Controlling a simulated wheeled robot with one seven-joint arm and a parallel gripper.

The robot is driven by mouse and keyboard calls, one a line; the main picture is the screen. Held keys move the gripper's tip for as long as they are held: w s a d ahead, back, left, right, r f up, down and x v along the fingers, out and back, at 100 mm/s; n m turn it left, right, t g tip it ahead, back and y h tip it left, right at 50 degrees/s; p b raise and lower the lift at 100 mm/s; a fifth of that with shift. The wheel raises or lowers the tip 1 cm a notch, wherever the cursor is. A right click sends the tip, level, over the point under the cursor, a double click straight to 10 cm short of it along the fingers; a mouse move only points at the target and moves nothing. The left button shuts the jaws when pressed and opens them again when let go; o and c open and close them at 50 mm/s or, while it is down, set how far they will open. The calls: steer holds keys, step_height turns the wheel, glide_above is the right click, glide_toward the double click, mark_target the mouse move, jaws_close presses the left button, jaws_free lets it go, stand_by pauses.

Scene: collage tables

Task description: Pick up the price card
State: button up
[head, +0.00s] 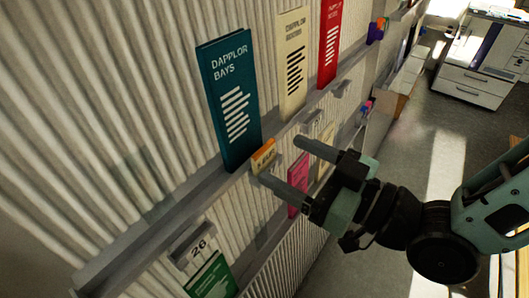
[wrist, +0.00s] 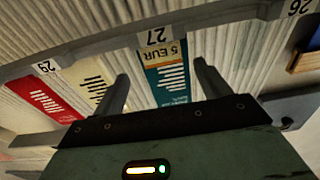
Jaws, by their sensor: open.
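The price card is a small orange card (head: 263,156) on the ledge at the foot of the teal board, in the head view. In the wrist view the card (wrist: 165,53) reads "5 EUR" and lies across the near end of the teal board, beside the label 27. My gripper (head: 281,162) is open and empty, its two fingers spread and pointing at the wall ledge. In the head view the card shows just beyond the fingertips. In the wrist view the card lies between and beyond the fingertips (wrist: 162,71). I see no contact with it.
The teal board (head: 230,110), a cream board (head: 292,62) and a red board (head: 329,45) stand along the grey ledge (head: 140,240) on a corrugated wall. A pink card (head: 298,185) and a green card (head: 212,277) are lower.

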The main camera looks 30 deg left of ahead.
mark_target(266, 151)
steer(key=a+p, duration=0.1)
steer(key=a, duration=0.2)
steer(key=shift+s+a+r+p, duration=0.1)
steer(key=shift+a+p, duration=0.1)
steer(key=shift+p, duration=0.15)
steer(key=shift+a, duration=0.15)
steer(key=c, duration=1.1)
steer(key=shift+r+b, duration=1.25)
steer(key=shift+r, duration=3.6)
